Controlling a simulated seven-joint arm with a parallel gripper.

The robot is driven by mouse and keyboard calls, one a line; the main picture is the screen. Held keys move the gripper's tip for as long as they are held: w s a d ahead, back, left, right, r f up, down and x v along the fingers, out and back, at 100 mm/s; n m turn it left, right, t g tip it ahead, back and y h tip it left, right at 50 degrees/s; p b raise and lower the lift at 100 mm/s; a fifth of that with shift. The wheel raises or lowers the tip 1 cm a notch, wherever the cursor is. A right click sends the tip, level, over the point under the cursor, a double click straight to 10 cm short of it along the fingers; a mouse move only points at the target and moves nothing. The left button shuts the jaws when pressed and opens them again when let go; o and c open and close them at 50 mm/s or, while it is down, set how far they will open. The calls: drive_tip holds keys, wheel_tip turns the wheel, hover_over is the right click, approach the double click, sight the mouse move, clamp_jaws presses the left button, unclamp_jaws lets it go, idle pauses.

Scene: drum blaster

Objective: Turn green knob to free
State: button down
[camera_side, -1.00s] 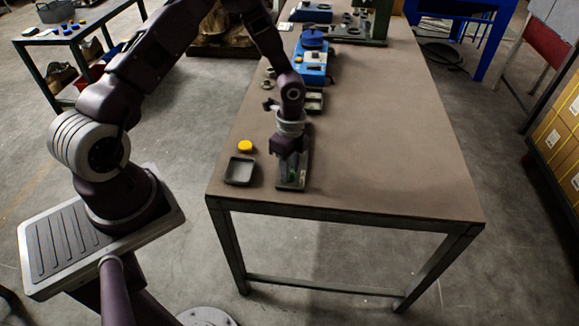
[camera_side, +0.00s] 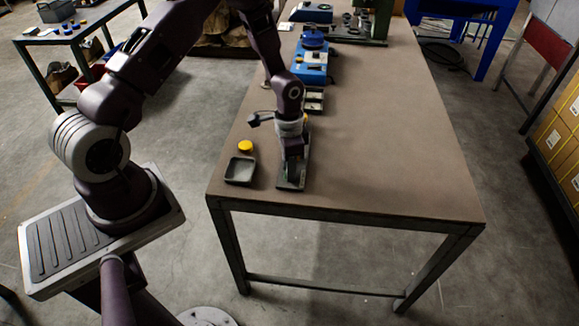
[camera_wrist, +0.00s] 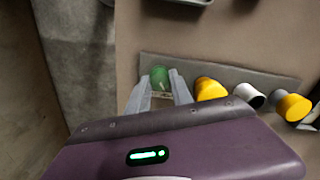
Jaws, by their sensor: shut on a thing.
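The green knob (camera_wrist: 159,76) sits at the left end of a grey panel (camera_wrist: 230,73) in the wrist view. My gripper (camera_wrist: 160,92) has one finger on each side of the knob and is shut on it. In the side view my gripper (camera_side: 294,172) points down over the near end of the panel (camera_side: 291,186), which lies flat on the table. The knob is mostly hidden there behind the fingers. I cannot read any "free" mark or the knob's exact angle.
Along the panel are a yellow knob (camera_wrist: 210,88), a white and black part (camera_wrist: 250,97) and another yellow knob (camera_wrist: 292,105). A grey tray (camera_side: 240,181) and a yellow disc (camera_side: 246,146) lie left of the panel. The table's right side is clear.

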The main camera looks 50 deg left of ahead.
drive_tip(key=shift+n, duration=0.7)
drive_tip(key=c, duration=1.1)
unclamp_jaws()
drive_tip(key=shift+c, duration=0.2)
drive_tip(key=shift+r, duration=0.1)
wheel_tip(320, 180, up, 7)
drive_tip(key=shift+a+r, duration=0.1)
drive_tip(key=shift+r, duration=0.1)
drive_tip(key=s+d+r+n+t+y, duration=0.1)
drive_tip(key=s+r, duration=0.2)
drive_tip(key=r, duration=0.6)
drive_tip(key=s+d+r+t+y, duration=0.1)
drive_tip(key=s+r+t, duration=0.15)
drive_tip(key=r, duration=0.75)
drive_tip(key=s+d+r+n+t, duration=0.1)
drive_tip(key=s+r, duration=0.3)
drive_tip(key=s, duration=0.4)
drive_tip(key=s+d+r+n+t+h, duration=0.1)
drive_tip(key=s+d+r, duration=0.3)
drive_tip(key=s, duration=0.4)
drive_tip(key=shift+s+h, duration=0.3)
